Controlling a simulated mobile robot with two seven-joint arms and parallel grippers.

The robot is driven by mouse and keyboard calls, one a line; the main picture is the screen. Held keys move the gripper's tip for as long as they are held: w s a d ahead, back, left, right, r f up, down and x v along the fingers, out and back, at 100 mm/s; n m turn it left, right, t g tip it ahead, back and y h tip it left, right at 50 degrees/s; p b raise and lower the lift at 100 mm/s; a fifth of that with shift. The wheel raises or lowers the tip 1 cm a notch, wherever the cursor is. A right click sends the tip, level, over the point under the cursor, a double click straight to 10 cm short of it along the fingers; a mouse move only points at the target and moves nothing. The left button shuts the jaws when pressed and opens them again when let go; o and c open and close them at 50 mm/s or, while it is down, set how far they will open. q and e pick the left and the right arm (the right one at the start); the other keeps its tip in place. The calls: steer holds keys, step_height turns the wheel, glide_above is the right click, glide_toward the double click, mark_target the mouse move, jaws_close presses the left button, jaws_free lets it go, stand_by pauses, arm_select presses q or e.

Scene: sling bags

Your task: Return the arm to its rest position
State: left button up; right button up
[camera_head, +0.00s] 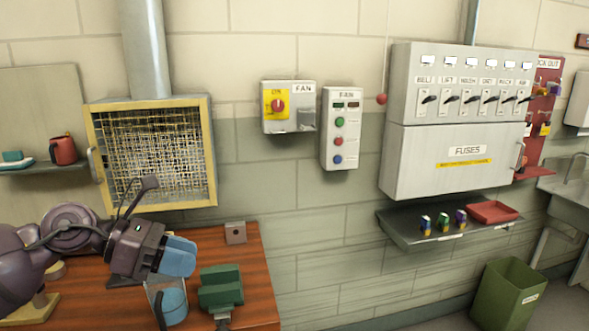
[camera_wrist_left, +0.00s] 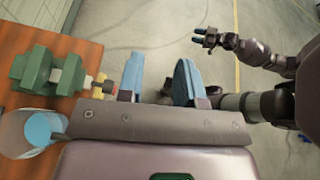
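My left gripper (camera_head: 178,257) has blue fingers and is held above the wooden bench (camera_head: 258,290) at the lower left of the head view. In the left wrist view its two fingers (camera_wrist_left: 160,82) stand apart with nothing between them, so it is open and empty. My left arm comes in from the left edge. My right gripper (camera_wrist_left: 205,38) shows small in the left wrist view, over the grey floor. I cannot tell whether it is open or shut. It is not in the head view.
A green vise (camera_head: 221,288) stands on the bench close to my left gripper. A clear container with something blue (camera_head: 172,306) is just below the gripper. A small grey box (camera_head: 235,232) is at the bench's back edge. A yellow-framed mesh hatch (camera_head: 152,205) is behind my arm.

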arm_select(q)
steer(key=w+a+f+n+t+y, duration=0.25)
steer(key=f+n+t, duration=0.45)
steer(key=n, duration=1)
steer(key=w+a+f+n+t+y, duration=0.2)
steer(key=a+f+n+t+y, duration=0.45)
steer(key=n, duration=1.15)
steer(key=s+f+n+g+y, duration=0.4)
steer(key=s+f+n, duration=0.9)
steer(key=s+f, duration=1)
step_height(320, 180, down, 2)
steer(key=shift+a+f+g, duration=0.1)
steer(key=shift+a+g, duration=0.2)
steer(key=shift+g, duration=0.05)
